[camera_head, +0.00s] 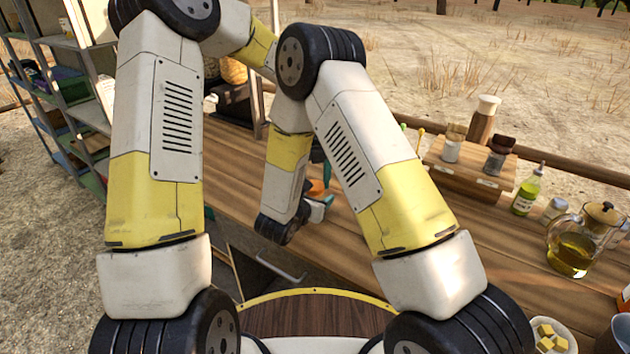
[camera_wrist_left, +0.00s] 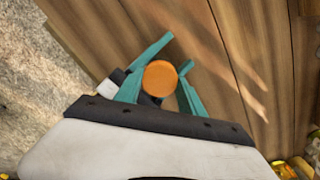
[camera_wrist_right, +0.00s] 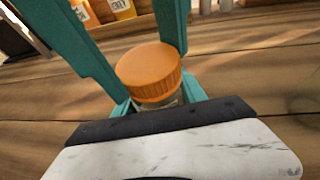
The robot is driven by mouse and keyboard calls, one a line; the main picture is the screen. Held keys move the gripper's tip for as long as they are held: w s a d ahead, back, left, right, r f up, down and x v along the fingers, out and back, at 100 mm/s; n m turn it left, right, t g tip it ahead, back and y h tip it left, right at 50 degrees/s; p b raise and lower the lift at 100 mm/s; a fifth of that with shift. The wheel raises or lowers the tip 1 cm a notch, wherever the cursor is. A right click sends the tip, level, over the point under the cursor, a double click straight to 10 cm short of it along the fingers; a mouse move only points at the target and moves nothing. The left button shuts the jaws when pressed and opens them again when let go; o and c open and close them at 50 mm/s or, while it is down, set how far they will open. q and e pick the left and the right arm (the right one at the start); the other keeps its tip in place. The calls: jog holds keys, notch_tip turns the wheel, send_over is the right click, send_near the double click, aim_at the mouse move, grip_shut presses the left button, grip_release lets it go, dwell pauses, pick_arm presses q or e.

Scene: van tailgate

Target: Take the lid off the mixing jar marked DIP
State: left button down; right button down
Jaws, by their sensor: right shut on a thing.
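A jar with a ribbed orange lid (camera_wrist_right: 150,72) stands out in the right wrist view; a sliver of its glass shows under the lid, and no marking is readable. The lid also shows in the left wrist view (camera_wrist_left: 160,77) and, small and partly covered, in the head view (camera_head: 317,188). My right gripper (camera_wrist_right: 158,102) is shut on the jar below the lid. My left gripper (camera_wrist_left: 178,50) is open above, its teal fingers on either side of the lid with small gaps. In the head view my left gripper (camera_head: 326,172) is mostly behind my right arm.
The wooden counter (camera_head: 370,260) runs to the right. On it stand a wooden rack (camera_head: 470,168) with jars, a green-yellow bottle (camera_head: 526,190), a glass jug (camera_head: 572,250) and a bowl of yellow cubes (camera_head: 550,335). Shelves (camera_head: 75,90) stand at left.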

pick_arm(q)
jog(key=n, duration=0.3)
jog(key=shift+d+r+n, duration=0.1)
jog(key=shift+n, duration=0.2)
jog(key=c, duration=0.7)
grip_release()
jog(key=shift+a, duration=0.2)
